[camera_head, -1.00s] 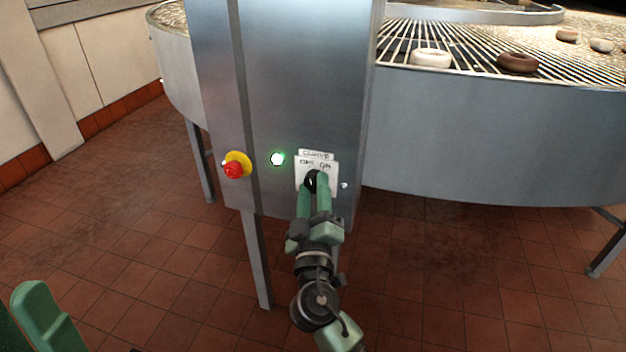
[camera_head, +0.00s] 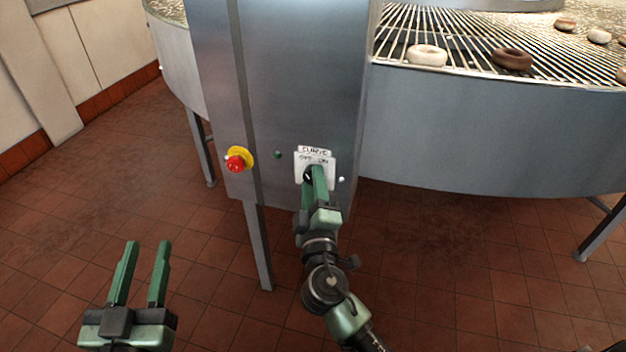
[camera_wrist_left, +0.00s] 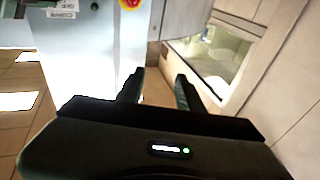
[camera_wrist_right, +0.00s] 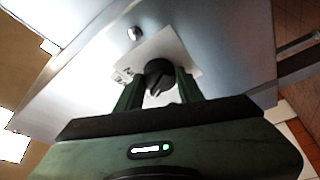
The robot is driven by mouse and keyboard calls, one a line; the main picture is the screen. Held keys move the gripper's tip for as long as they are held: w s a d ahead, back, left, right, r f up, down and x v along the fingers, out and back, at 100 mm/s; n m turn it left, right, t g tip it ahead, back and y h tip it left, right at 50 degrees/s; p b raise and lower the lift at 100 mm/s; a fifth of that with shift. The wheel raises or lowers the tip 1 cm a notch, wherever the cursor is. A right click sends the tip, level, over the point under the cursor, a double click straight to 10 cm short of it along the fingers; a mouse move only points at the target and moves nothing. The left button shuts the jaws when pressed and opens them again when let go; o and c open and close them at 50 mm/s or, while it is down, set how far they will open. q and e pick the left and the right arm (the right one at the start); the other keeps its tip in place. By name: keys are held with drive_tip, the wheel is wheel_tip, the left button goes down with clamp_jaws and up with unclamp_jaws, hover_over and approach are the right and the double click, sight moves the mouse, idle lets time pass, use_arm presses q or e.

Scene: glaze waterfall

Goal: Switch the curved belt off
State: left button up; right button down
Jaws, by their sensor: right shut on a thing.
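The black rotary switch (camera_head: 308,176) sits on a white plate (camera_head: 328,172) marked OFF and ON, under a label reading CURVE (camera_head: 315,151). My right gripper (camera_head: 314,182) is shut on the switch knob, which also shows between the fingers in the right wrist view (camera_wrist_right: 160,76). The indicator lamp (camera_head: 277,155) on the cabinet is dark green and unlit. The curved belt (camera_head: 460,45) carries ring-shaped pieces at the upper right. My left gripper (camera_head: 140,275) is open and empty, low at the left above the floor.
The grey metal cabinet (camera_head: 275,80) stands on legs before me. A red emergency button (camera_head: 236,163) on a yellow base is left of the lamp. The conveyor's grey side wall (camera_head: 480,140) runs to the right. The tiled floor (camera_head: 100,200) at left is clear.

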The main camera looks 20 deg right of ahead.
use_arm(q)
drive_tip(key=shift+f+g, duration=0.3)
drive_tip(key=shift+f, duration=0.15)
use_arm(e)
drive_tip(key=c, duration=0.9)
unclamp_jaws()
use_arm(q)
wheel_tip(320, 180, up, 3)
drive_tip(key=shift+s+d+f+t, duration=0.1)
drive_tip(key=shift+s+f+t, duration=0.1)
drive_tip(key=shift+t, duration=0.6)
use_arm(e)
drive_tip(key=v, duration=0.8)
